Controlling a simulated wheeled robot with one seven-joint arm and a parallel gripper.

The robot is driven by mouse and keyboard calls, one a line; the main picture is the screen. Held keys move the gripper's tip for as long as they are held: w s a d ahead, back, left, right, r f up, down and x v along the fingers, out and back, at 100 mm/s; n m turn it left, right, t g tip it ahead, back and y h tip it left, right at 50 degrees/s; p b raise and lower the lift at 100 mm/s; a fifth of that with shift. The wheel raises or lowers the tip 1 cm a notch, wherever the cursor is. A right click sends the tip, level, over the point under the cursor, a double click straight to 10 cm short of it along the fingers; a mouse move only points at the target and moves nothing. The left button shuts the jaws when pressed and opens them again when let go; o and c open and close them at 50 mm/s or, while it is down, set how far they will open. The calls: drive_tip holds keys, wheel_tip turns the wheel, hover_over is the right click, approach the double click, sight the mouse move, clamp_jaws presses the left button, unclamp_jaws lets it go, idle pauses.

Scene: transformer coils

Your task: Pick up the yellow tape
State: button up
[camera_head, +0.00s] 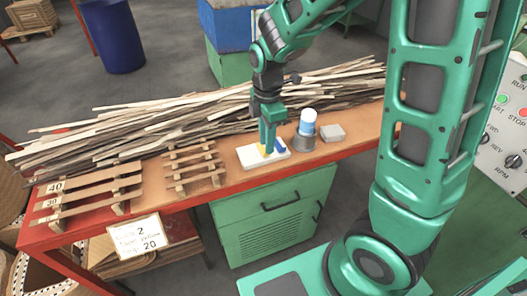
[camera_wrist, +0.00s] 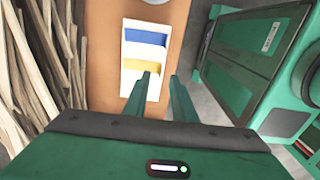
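The yellow tape (camera_head: 262,149) sits in a white tray (camera_head: 247,159) on the orange workbench, partly hidden by my gripper in the head view. In the wrist view the yellow tape (camera_wrist: 138,64) shows as a band across the tray (camera_wrist: 137,83), just past the fingertips. My gripper (camera_head: 267,151) points down over the tray. In the wrist view its fingers (camera_wrist: 160,76) are apart with nothing between them. Whether the fingertips touch the tray or tape, I cannot tell.
A blue tape (camera_head: 281,146) lies in the same tray. A blue-and-white cylinder (camera_head: 308,122) in a grey holder and a grey block (camera_head: 333,133) stand to the right. Wooden racks (camera_head: 192,168) stand to the left. A pile of wooden strips (camera_head: 150,124) lies behind.

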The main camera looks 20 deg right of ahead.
sight(263, 148)
wheel_tip(263, 148, down, 4)
drive_tip(key=shift+d, duration=0.15)
drive_tip(key=shift+c, duration=0.7)
clamp_jaws()
